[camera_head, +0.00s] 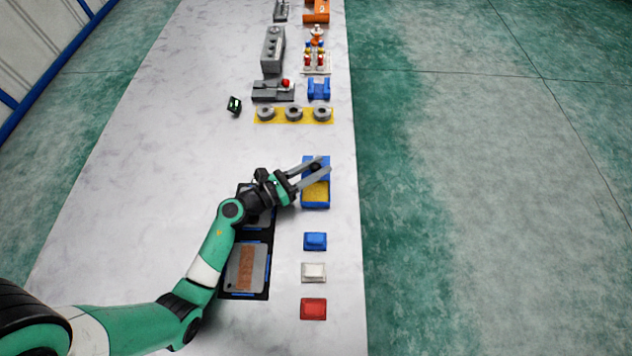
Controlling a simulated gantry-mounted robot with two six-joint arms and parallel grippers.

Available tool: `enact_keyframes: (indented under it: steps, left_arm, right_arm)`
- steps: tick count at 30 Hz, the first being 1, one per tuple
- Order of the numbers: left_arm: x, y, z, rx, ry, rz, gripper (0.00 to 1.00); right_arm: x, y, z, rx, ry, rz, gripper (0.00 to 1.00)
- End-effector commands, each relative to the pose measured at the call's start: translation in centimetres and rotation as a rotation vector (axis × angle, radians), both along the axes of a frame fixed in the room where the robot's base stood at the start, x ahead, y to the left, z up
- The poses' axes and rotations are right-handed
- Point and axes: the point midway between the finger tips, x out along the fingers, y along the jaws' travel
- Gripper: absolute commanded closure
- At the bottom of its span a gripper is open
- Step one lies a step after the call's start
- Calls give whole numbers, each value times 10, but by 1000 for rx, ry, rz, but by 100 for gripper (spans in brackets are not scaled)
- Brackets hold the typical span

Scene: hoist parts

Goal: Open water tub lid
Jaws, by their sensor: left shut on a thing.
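The water tub (315,206) is a blue tray near the right edge of the table, with a yellow surface showing in its near part. A blue lid (310,159) with a dark knob lies over or above the far part; whether it touches the tub is unclear. My left gripper (322,167) reaches in from the left with its two long grey fingers on either side of the knob, shut on the lid. The fingers hide part of the lid. My right gripper is not in view.
Nearer me are a small blue block (315,241), a white one (314,272) and a red one (313,309). A dark tray (268,237) lies under my left arm. Beyond the tub is a yellow plate with grey rings (293,114). The table's left side is mostly clear.

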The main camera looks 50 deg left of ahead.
Motion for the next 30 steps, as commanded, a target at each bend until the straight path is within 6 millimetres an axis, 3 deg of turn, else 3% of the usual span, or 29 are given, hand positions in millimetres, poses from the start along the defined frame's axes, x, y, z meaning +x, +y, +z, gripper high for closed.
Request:
enact_keyframes:
  steps: [11,12,16,26,30]
  left_arm:
    - [7,8,0,0,1,-1,100]
    - [7,8,0,0,2,-1,58]
    - [7,8,0,0,1,-1,35]
    - [5,9,0,-1,1,0,34]
    - [-12,12,1,-2,3,4,34]
  right_arm:
    - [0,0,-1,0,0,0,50]
    - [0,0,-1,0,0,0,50]
    - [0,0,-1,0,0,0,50]
    - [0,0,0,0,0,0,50]
    - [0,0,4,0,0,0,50]
